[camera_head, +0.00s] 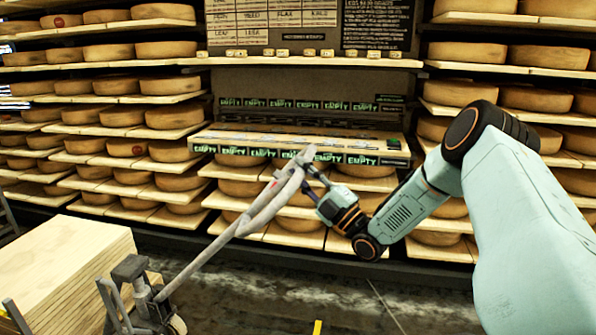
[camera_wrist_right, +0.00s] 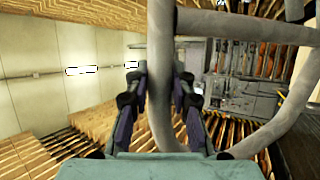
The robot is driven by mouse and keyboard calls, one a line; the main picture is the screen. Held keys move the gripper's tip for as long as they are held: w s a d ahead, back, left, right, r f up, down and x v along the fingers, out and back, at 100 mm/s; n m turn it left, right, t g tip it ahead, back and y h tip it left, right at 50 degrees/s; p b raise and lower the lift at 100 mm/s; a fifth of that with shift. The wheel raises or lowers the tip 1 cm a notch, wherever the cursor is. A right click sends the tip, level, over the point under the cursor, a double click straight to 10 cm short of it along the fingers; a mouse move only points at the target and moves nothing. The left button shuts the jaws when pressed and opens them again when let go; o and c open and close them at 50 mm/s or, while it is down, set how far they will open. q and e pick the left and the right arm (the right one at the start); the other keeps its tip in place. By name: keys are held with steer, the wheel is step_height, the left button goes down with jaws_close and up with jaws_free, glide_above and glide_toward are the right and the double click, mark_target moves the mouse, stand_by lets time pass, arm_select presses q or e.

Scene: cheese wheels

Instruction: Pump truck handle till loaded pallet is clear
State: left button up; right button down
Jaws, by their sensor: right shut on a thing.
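The grey pump truck handle (camera_head: 240,223) rises at a slant from the truck's dark base (camera_head: 140,290) at the lower left of the head view. Its looped top end is near the middle of that view. My right gripper (camera_head: 312,172) is at this loop and shut on it. In the right wrist view the handle's grey tube (camera_wrist_right: 160,75) runs between the two fingers of the gripper (camera_wrist_right: 160,85). A stack of pale boards (camera_head: 65,270) lies beside the truck base at the lower left. Any pallet beneath it is hidden or out of frame. My left gripper is not in view.
Shelves with many cheese wheels (camera_head: 165,50) fill the back wall on both sides. A ledge with "EMPTY" labels (camera_head: 300,150) stands behind the handle's top. A dark floor (camera_head: 280,300) lies open in front of the shelves. A yellow mark (camera_head: 317,327) shows at the bottom edge.

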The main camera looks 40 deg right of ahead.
steer(key=shift+a+f, duration=0.1)
steer(key=shift+f, duration=0.05)
steer(key=c, duration=1.1)
jaws_free()
steer(key=v, duration=1.2)
